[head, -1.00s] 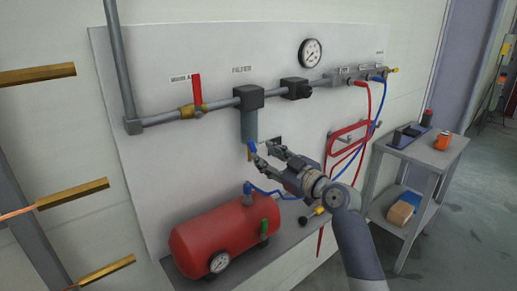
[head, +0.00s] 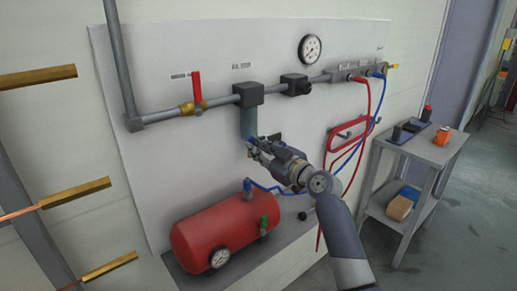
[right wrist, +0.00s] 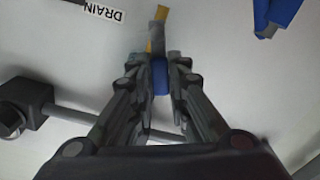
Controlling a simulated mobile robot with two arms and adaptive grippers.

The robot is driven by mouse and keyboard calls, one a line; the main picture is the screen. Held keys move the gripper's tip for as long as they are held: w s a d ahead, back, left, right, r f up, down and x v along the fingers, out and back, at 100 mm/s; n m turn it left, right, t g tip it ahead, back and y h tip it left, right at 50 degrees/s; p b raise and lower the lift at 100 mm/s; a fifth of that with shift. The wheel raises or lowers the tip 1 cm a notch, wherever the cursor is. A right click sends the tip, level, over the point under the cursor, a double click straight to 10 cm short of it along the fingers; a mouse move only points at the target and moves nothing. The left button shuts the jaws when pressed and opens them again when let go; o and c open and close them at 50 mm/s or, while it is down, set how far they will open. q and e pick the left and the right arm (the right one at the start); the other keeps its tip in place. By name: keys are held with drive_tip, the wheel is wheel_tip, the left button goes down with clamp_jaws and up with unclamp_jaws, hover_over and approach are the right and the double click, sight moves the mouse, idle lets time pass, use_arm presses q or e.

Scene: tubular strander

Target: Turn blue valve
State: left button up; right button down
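The blue valve (right wrist: 160,76) shows in the right wrist view as a small blue handle on a grey stem with a brass end. A DRAIN label (right wrist: 104,12) is beside it. My right gripper (right wrist: 160,70) has its two fingers close on both sides of the blue handle and appears closed on it. In the head view my right gripper (head: 254,146) is just below the grey filter bowl (head: 248,122), and its fingers hide most of the valve. My left gripper is in neither view.
A red tank (head: 222,232) with a gauge stands below on a shelf. A red-handled valve (head: 197,88) is on the pipe above. Red and blue hoses (head: 371,110) hang to the right, near a grey cart (head: 436,152). Brass bars (head: 76,193) stick out at left.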

drive_tip(key=shift+s+a+f+n+b, duration=0.2)
drive_tip(key=shift+a+f+n+b, duration=0.1)
drive_tip(key=shift+n+b, duration=1.15)
drive_tip(key=shift+s+a+f+n+b, duration=0.25)
drive_tip(key=shift+n+b, duration=0.55)
drive_tip(key=shift+b, duration=1.2)
drive_tip(key=shift+s+a+f+n+b, duration=0.1)
drive_tip(key=shift+a+f+n+b, duration=0.2)
drive_tip(key=shift+n+b, duration=1.15)
drive_tip(key=shift+b, duration=0.3)
drive_tip(key=c, duration=1.5)
unclamp_jaws()
drive_tip(key=shift+c, duration=0.2)
drive_tip(key=shift+s+d, duration=0.1)
drive_tip(key=v, duration=1.2)
